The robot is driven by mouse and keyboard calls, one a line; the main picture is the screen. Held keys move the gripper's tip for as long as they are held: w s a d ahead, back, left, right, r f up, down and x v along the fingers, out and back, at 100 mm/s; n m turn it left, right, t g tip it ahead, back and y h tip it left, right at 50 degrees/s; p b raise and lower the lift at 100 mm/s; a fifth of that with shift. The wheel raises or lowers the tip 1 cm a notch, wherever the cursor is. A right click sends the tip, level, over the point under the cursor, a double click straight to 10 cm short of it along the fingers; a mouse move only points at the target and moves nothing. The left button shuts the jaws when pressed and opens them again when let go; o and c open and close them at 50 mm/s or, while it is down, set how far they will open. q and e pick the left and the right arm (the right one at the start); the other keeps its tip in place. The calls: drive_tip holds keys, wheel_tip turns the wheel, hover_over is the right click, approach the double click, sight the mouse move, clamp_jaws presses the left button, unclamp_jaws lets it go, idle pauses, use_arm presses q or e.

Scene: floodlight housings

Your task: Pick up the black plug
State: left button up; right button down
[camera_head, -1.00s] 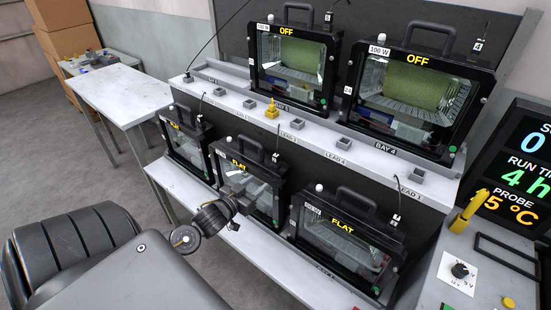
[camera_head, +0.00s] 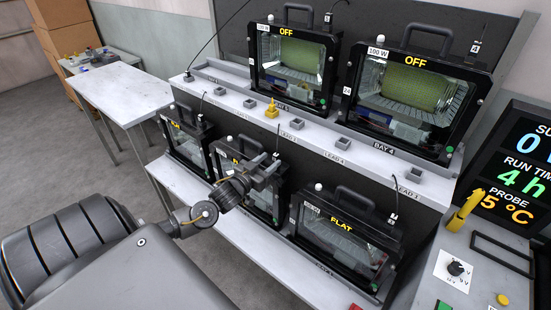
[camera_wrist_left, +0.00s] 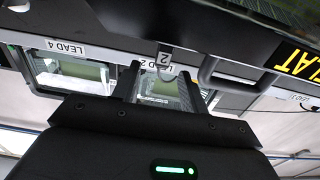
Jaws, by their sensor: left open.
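My left gripper (camera_head: 266,168) is open in front of the middle lower floodlight housing (camera_head: 262,202), close to a small tag marked 2 (camera_head: 276,157). A black plug cannot be made out clearly at this tag; the fingers and dark background hide detail. Similar small dark pieces with number tags, such as the one marked 3 (camera_head: 394,218), hang by other housings. My right gripper is not in view.
The upper shelf (camera_head: 225,95) carries several small grey sockets and a yellow piece (camera_head: 272,108). Two OFF housings (camera_head: 293,68) stand above it. The FLAT housing (camera_head: 345,235) is to the right. A white side table (camera_head: 122,92) at left is clear.

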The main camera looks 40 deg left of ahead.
sight(274, 157)
use_arm(q)
drive_tip(key=w, duration=0.1)
drive_tip(key=w+p, duration=0.1)
drive_tip(key=w, duration=0.2)
drive_tip(key=shift+w+a+f, duration=0.15)
drive_tip(key=shift+w+f, duration=0.1)
drive_tip(key=shift+w, duration=0.15)
clamp_jaws()
drive_tip(key=shift+r, duration=0.1)
